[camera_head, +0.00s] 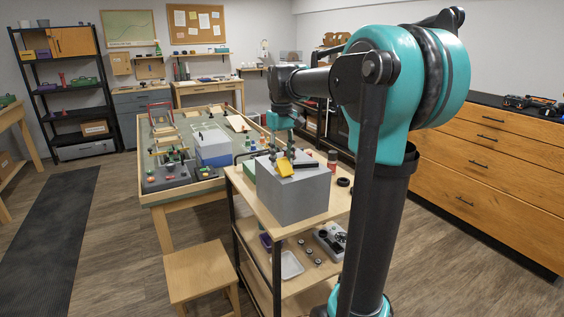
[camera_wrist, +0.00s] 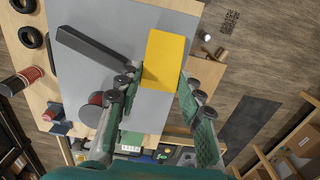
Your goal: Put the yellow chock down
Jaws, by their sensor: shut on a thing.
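The yellow chock (camera_head: 284,169) is at the top of the grey block (camera_head: 297,201), near its front-left edge. In the wrist view the chock (camera_wrist: 166,60) lies between the two fingers of my gripper (camera_wrist: 158,82). My gripper (camera_head: 284,156) points down and is shut on the chock. The chock appears over the grey top (camera_wrist: 82,72) of the block; I cannot tell whether it touches it.
A dark bar (camera_wrist: 92,48) lies beside the chock on the block's top. Black tyres (camera_wrist: 30,37) and a red can (camera_wrist: 20,82) stand beside the block. The wooden cart (camera_head: 249,187) carries the block, with a workbench (camera_head: 163,194) to its left.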

